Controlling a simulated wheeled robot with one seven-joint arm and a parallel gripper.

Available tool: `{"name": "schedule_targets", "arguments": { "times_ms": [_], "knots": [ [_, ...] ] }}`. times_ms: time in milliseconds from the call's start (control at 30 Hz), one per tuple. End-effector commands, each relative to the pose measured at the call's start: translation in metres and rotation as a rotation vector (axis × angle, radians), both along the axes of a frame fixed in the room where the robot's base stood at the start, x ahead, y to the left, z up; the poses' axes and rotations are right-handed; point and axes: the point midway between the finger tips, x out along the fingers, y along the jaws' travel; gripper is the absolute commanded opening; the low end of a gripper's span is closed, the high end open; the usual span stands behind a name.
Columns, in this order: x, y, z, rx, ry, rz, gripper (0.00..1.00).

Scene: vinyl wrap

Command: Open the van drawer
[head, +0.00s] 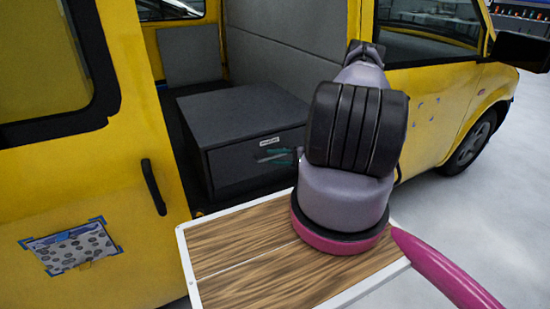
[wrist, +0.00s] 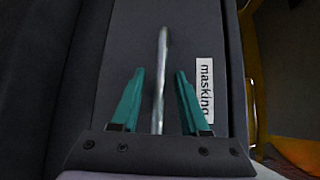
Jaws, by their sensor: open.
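The van drawer (head: 245,160) is a dark grey box inside the open side door of the yellow van. Its front looks flush with the box. A white label (head: 269,141) on the front reads "masking" in the wrist view (wrist: 205,90). A thin metal handle (wrist: 161,80) runs between the two teal fingers of my gripper (wrist: 157,95). The fingers are open, one on each side of the handle, with gaps visible on both sides. In the head view, my gripper (head: 274,156) is at the drawer front, partly hidden by my arm.
A wood-topped tray with a white rim (head: 232,236) is in front of the van, below my arm. The yellow sliding door with a black handle (head: 153,187) is at left. A grey panel (head: 285,65) stands behind the drawer. Clear floor (head: 455,220) lies at right.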

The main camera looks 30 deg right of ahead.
Motion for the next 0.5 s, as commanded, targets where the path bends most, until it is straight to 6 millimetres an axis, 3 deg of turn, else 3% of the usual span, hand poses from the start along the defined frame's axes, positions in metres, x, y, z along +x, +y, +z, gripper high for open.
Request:
{"name": "schedule_targets", "arguments": {
  "times_ms": [33,133,500],
  "knots": [
    [-0.0001,-0.0001,0.0,0.0,0.0,0.0,0.37],
    [-0.0001,-0.0001,0.0,0.0,0.0,0.0,0.0],
    [-0.0003,-0.0003,0.0,0.0,0.0,0.0,0.0]
  ]
}}
